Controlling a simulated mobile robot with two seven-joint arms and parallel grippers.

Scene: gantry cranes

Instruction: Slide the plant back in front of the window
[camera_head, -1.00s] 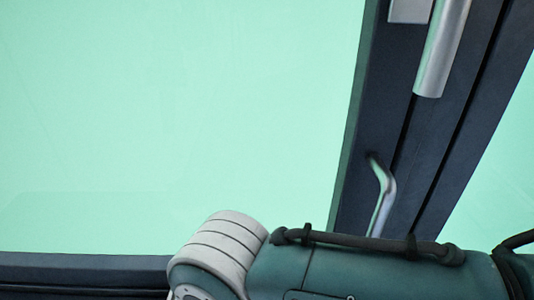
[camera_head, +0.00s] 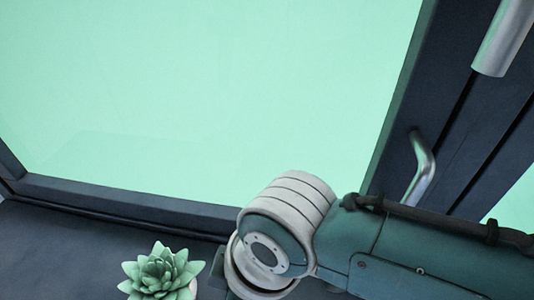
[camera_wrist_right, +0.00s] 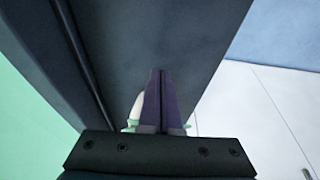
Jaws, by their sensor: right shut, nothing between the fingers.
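The plant (camera_head: 160,272), a pale green succulent, stands on the dark sill at the bottom of the head view; its pot is mostly cut off by the frame edge. The window (camera_head: 200,90) is a large pale green pane behind the sill. My right arm comes in from the right, its wrist just right of the plant. My right gripper (camera_wrist_right: 160,75) is shut and empty in the right wrist view. Its fingers partly hide a white and green bit (camera_wrist_right: 138,106), likely the plant. I cannot tell if they touch. My left gripper is out of view.
The dark sill (camera_head: 60,235) is clear left of the plant. A dark window frame post with a metal handle (camera_head: 423,170) and a grey bar (camera_head: 503,35) stands at the right. A pale floor (camera_wrist_right: 255,115) shows beyond the sill edge in the wrist view.

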